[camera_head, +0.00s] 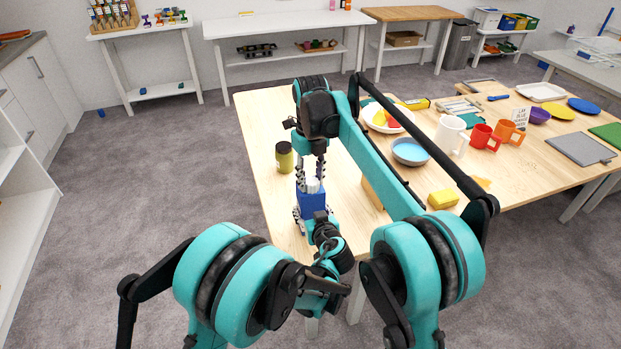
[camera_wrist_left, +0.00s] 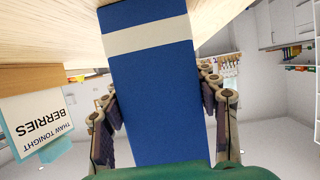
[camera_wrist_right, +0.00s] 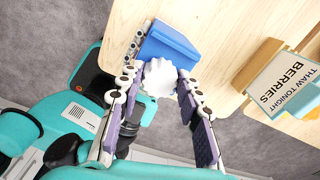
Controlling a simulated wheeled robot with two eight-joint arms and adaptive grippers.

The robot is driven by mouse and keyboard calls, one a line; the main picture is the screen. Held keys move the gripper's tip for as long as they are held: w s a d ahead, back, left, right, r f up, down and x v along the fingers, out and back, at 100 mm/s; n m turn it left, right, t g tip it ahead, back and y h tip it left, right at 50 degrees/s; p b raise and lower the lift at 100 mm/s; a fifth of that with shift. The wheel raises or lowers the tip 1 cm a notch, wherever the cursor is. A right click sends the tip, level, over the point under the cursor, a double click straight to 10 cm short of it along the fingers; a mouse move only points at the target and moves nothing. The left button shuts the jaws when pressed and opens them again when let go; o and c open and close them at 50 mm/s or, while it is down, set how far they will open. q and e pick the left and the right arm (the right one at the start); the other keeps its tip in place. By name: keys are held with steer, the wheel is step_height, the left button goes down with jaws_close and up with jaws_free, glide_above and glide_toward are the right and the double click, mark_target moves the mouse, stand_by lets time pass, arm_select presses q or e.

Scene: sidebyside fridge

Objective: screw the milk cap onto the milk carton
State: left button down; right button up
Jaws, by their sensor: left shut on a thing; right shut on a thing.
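The blue milk carton (camera_head: 311,203) stands near the table's front left edge. My left gripper (camera_head: 311,217) is shut on it low down. In the left wrist view the carton (camera_wrist_left: 155,85), with a white band, sits between the two fingers. My right gripper (camera_head: 312,178) reaches down from above. It is shut on the white milk cap (camera_head: 313,187), which shows between the fingertips in the right wrist view (camera_wrist_right: 160,77). The cap is over the carton's top (camera_wrist_right: 168,47). I cannot tell whether it touches the spout, which is hidden.
A "BERRIES" sign (camera_wrist_right: 280,85) stands to the right. A yellow sponge (camera_head: 443,198), blue bowl (camera_head: 410,152) and white mug (camera_head: 450,134) are farther right. The table's left strip is mostly clear.

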steer(key=o, duration=0.9)
steer(key=shift+o, duration=0.2)
step_height(320, 180, up, 12)
arm_select(q)
steer(key=shift+c, duration=1.9)
jaws_free()
